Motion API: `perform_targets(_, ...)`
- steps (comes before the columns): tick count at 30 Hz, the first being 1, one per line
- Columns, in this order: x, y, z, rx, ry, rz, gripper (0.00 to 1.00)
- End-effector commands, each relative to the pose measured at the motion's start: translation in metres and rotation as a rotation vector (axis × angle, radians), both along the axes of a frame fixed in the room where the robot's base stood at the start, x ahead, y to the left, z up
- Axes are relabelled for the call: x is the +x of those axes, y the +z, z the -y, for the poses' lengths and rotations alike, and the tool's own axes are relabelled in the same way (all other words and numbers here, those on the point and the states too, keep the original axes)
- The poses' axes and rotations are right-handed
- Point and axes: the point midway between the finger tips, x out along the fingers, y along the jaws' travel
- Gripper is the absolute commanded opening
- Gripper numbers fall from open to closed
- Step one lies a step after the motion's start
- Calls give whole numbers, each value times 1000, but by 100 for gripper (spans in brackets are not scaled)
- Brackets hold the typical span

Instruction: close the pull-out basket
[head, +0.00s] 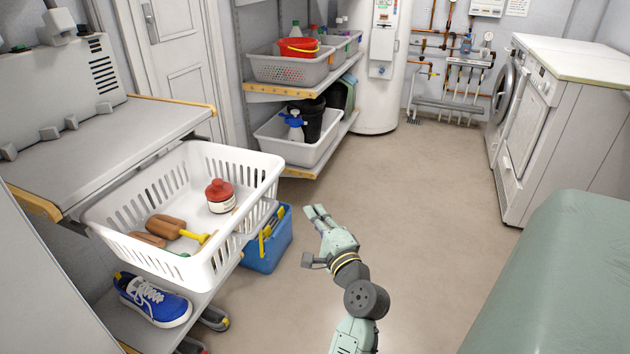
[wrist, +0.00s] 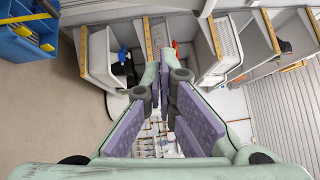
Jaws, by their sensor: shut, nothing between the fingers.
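The pull-out basket (head: 222,262) is a white slatted basket at the left of the head view. It juts out from under a grey countertop (head: 100,140). I cannot make out the basket in the wrist view.
A blue crate (head: 268,245) stands on the floor between the basket and my gripper; it also shows in the wrist view (wrist: 28,35). A blue shoe (head: 153,299) sits on a lower shelf below the basket. Shelves with grey bins (head: 290,68) stand behind. The middle floor is clear.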

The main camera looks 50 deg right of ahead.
Motion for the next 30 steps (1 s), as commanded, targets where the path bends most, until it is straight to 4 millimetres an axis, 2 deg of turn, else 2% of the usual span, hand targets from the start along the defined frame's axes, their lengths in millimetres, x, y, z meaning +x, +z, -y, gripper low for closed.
perform_targets(3, 26, 6, 10, 1, 3, 1, 0)
perform_targets(9, 63, 9, 24, 0, 3, -1, 0)
perform_targets(15, 87, 11, 12, 0, 2, -2, 0)
perform_targets(21, 94, 11, 9, 0, 0, 0, 0)
perform_targets(30, 95, 11, 9, 0, 0, 0, 0)
